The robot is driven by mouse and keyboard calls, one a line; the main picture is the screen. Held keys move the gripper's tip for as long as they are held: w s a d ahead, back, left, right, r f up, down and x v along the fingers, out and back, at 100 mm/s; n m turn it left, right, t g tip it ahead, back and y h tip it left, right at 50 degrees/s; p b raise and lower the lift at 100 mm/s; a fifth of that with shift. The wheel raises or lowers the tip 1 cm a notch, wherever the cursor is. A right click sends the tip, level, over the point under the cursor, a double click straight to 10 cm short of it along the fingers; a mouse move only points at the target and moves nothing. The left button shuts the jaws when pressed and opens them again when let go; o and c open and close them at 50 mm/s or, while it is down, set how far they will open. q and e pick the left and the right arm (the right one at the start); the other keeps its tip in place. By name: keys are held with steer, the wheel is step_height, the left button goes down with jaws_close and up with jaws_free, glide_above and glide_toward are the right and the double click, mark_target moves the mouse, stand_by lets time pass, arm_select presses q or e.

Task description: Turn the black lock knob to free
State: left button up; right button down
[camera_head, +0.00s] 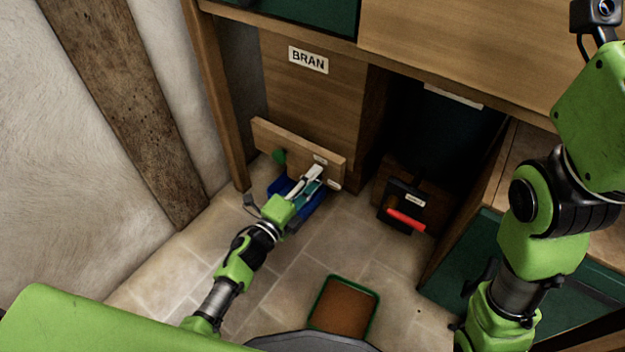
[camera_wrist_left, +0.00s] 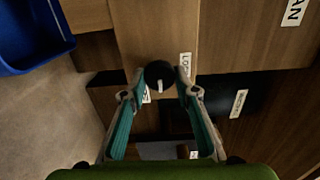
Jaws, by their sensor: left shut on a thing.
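The black lock knob (camera_wrist_left: 158,75) shows in the left wrist view, with a pale line on its face. It sits on a wooden board beside a partly hidden label (camera_wrist_left: 185,66) that starts "LO". My left gripper (camera_wrist_left: 160,94) has its fingertips on either side of the knob and is shut on it. In the head view the left gripper (camera_head: 317,172) is at the front of the wooden board (camera_head: 290,142), below the BRAN panel, and covers the knob there. My right arm shows at the right; its gripper is out of the picture.
A green knob (camera_head: 278,157) is on the board's left part. A blue bin (camera_head: 278,186) stands below it. A black box with a red handle (camera_head: 405,220) is to the right. A green-rimmed tray (camera_head: 317,308) of brown material lies on the tiled floor.

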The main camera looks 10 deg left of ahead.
arm_select(q)
steer(key=shift+f, duration=0.1)
steer(key=o, duration=1.1)
steer(key=shift+c, duration=0.2)
steer(key=shift+s, duration=0.1)
steer(key=v, duration=1.2)
